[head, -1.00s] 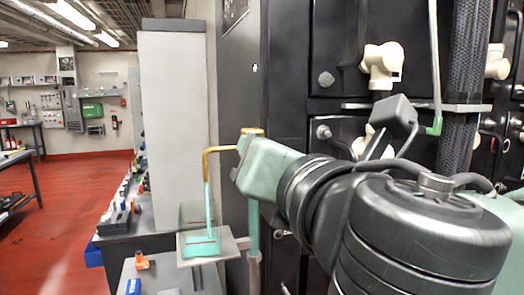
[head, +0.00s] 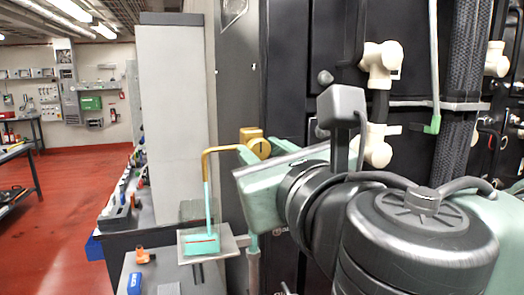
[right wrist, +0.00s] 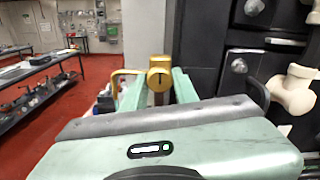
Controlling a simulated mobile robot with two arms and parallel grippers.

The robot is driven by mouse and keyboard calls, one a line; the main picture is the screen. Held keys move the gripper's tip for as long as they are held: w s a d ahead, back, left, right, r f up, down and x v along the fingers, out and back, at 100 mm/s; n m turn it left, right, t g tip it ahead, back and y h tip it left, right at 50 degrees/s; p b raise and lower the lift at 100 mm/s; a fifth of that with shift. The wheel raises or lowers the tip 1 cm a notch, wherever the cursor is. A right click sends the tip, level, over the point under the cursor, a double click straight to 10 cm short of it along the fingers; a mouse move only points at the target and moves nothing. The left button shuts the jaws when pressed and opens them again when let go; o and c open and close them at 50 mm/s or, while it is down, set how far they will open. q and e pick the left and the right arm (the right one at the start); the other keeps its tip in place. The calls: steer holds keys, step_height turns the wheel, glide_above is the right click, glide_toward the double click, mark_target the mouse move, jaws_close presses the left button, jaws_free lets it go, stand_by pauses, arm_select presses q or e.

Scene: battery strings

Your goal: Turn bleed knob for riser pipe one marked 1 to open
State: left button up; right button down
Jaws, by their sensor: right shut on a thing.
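A brass bleed knob (head: 256,147) stands at the top of a riser pipe, beside the dark cabinet. A bent brass tube runs left from it and down to a clear cup. My right gripper (head: 250,160) reaches the knob from the right, its pale green jaws at it. In the right wrist view the knob (right wrist: 160,75) shows between the two green fingers, and the right gripper (right wrist: 158,88) is shut on it. A small dark mark shows on its round face, too small to read surely. My left gripper is not in view.
The clear cup (head: 200,235) with green liquid stands on a small grey shelf (head: 226,246) below the tube. Cream pipe fittings (head: 381,62) are on the dark cabinet to the right. A pale tall cabinet (head: 173,120) stands left. Red floor is open farther left.

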steer(key=shift+f, duration=0.15)
steer(key=c, duration=1.1)
jaws_free()
steer(key=b+v, duration=0.2)
steer(key=v, duration=0.5)
steer(key=shift+s, duration=0.35)
steer(key=shift+d, duration=0.1)
